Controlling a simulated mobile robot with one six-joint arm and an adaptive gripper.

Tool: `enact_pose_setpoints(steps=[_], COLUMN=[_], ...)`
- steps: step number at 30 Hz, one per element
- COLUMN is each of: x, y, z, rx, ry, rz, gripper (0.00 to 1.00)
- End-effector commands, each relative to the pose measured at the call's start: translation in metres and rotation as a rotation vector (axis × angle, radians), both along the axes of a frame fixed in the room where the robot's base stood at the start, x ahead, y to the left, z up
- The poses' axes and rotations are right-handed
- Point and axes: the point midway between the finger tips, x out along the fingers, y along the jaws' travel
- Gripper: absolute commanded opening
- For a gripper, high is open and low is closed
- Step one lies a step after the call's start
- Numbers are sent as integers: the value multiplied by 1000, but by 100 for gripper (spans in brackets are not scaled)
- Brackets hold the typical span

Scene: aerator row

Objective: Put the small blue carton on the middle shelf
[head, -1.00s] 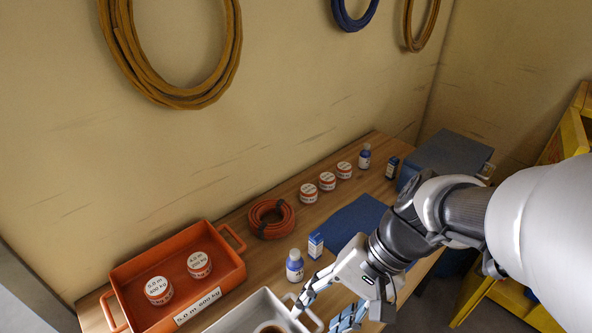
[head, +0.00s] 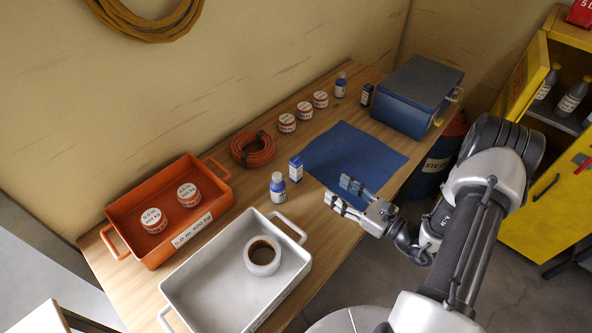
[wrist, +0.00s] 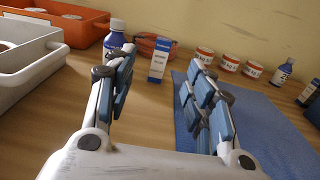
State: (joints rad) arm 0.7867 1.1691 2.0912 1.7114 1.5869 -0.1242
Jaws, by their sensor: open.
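A darker blue carton (head: 366,94) stands farther back, near the blue toolbox. My gripper (head: 341,194) is open and empty, above the near part of the mat, to the right of the nearer carton and apart from it. A yellow cabinet (head: 536,190) at the right holds grey bottles on a shelf; its lower shelves are hidden.
A bottle (head: 278,186) stands close to the nearer carton. A white tray (head: 180,290) with a tape roll (head: 262,256) and an orange tray (head: 118,207) with tubs lie left. An orange coil (head: 253,149), several tubs and a blue toolbox (head: 418,95) stand behind. The blue mat (head: 340,150) is clear.

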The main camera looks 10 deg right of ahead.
Motion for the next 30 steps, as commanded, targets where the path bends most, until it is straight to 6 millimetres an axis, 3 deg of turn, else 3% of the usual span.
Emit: enact_pose_setpoints(steps=[5,18,26,30], x=[16,88,104,121], y=[9,62,72,83], z=[-5,-5,-6,-10], rx=[5,4,5,4], ry=[3,1,3,1], rz=[-12,-10,-12,-10], gripper=[48,48,48,48])
